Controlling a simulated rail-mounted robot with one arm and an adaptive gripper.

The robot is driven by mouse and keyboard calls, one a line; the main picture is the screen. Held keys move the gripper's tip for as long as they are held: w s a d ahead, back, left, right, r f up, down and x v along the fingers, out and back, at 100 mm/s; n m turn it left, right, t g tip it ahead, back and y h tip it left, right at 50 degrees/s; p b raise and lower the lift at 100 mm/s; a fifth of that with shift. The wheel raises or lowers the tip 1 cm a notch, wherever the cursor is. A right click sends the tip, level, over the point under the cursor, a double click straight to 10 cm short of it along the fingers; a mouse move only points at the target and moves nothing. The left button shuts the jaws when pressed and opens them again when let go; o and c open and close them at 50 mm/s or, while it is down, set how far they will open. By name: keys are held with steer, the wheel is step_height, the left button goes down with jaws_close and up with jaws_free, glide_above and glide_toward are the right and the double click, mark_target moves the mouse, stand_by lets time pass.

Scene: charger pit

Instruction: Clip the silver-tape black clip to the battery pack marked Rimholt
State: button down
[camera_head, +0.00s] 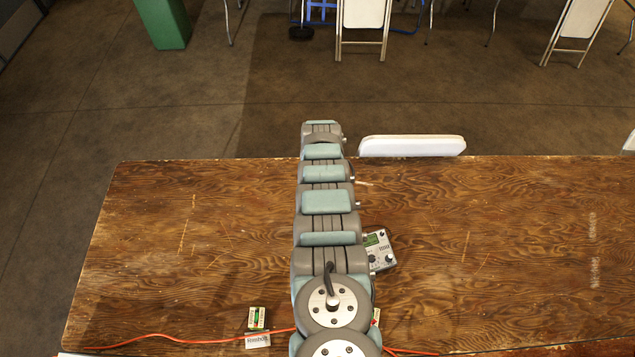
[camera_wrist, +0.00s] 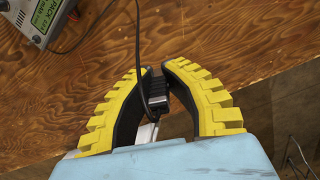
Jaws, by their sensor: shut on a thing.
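My gripper (camera_wrist: 162,72) is shut on a black clip (camera_wrist: 157,92) with a ribbed body and a silver band, in the wrist view. A black lead runs from it past the fingers. The clip is held over or beyond the table's far edge; its height is unclear. In the head view my arm hides gripper and clip. A small battery pack (camera_head: 256,318), dark with a green-and-white top, stands at the front left of the table. A pale label (camera_head: 257,340) in front of it seems to read Rimholt, upside down.
A grey charger (camera_head: 381,252) with a green screen stands right of my arm; its corner shows in the wrist view (camera_wrist: 46,18). Orange cable (camera_head: 180,341) crosses the table's front. A pale object (camera_head: 376,316) is mostly hidden behind my arm. The wooden table (camera_head: 500,240) is clear at right.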

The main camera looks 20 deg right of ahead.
steer(key=shift+s+d+f, duration=0.1)
steer(key=shift+s, duration=0.05)
steer(key=shift+d+f, duration=0.1)
steer(key=shift+d, duration=0.05)
steer(key=shift+s, duration=0.15)
stand_by(0.6)
steer(key=shift+s+d+f, duration=0.1)
steer(key=shift+d+f, duration=0.15)
steer(key=shift+d, duration=0.25)
stand_by(0.5)
steer(key=shift+s+d+f+n+b, duration=0.95)
steer(key=shift+s+d, duration=1.5)
steer(key=shift+s, duration=2.9)
steer(key=shift+s+a+r+n+p, duration=0.6)
steer(key=shift+s+n+p, duration=0.6)
steer(key=shift+s, duration=5.8)
steer(key=shift+s+a+r+n+p, duration=0.3)
steer(key=shift+s+r+n+p, duration=0.85)
steer(key=shift+s, duration=5.85)
steer(key=shift+f+b, duration=1.5)
steer(key=shift+f, duration=2.25)
